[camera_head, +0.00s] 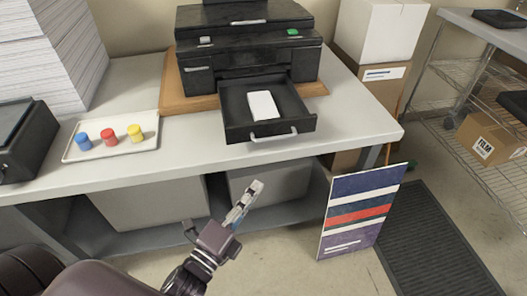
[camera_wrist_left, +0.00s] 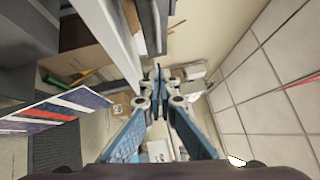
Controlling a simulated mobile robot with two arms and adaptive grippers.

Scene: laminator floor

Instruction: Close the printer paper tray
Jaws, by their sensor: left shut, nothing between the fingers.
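A black printer (camera_head: 247,45) stands on a brown board on the grey table. Its paper tray (camera_head: 234,122) is pulled out toward the front and holds a small white stack of paper (camera_head: 263,105). A light handle (camera_head: 273,136) runs along the tray's front face. My left gripper (camera_head: 256,186) is shut and empty, below and in front of the tray, apart from it, by the table's front edge. In the left wrist view the fingers of my left gripper (camera_wrist_left: 158,75) come together with nothing between them. My right gripper is not in view.
A white tray (camera_head: 112,153) with blue, red and yellow jars sits left of the printer, beside a black device (camera_head: 24,138) and tall paper stacks (camera_head: 45,50). A striped board (camera_head: 362,212) leans below the table's right end. Boxes (camera_head: 378,35) stand behind right.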

